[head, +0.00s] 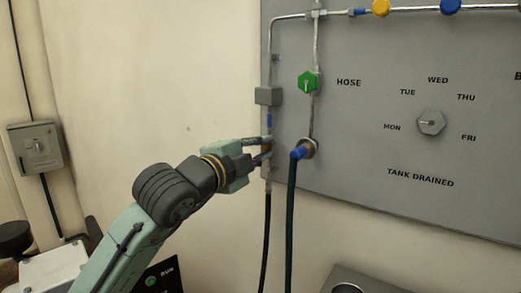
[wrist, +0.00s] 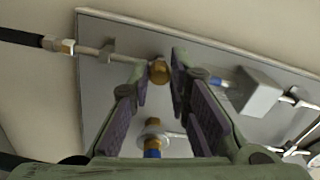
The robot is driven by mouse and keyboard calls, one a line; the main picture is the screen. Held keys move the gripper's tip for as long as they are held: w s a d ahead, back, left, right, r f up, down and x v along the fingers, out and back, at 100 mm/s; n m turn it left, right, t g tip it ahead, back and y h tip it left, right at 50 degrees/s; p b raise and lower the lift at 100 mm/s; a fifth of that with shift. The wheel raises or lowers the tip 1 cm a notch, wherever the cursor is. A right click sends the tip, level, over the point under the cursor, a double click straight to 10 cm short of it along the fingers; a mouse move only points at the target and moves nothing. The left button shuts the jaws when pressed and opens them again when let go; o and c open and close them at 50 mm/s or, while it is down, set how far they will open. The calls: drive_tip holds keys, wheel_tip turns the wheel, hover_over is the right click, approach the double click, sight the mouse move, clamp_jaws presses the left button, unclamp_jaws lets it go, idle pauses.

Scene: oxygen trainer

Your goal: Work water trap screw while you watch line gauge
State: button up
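A round brass knob (wrist: 159,72), which looks like the water trap screw, sits on the thin pipe along the panel's edge. My gripper (wrist: 158,62) reaches toward the panel with a finger on each side of this knob. The fingers are apart, with what look like narrow gaps beside the knob; contact is not clear. In the head view my gripper (head: 267,147) is at the panel's left edge, below a grey box (head: 267,96) and a blue fitting (head: 269,121), and its fingers mostly hide the knob. I see no line gauge face in either view.
A green knob (head: 308,82) and a blue-collared hose fitting (head: 302,150) are close right of my gripper. Dark hoses (head: 291,220) hang below. A grey day dial (head: 431,123) is farther right. A wall switch box (head: 37,147) is at left.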

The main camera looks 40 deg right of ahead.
drive_tip(key=o, duration=0.4)
drive_tip(key=v, duration=1.2)
idle(0.6)
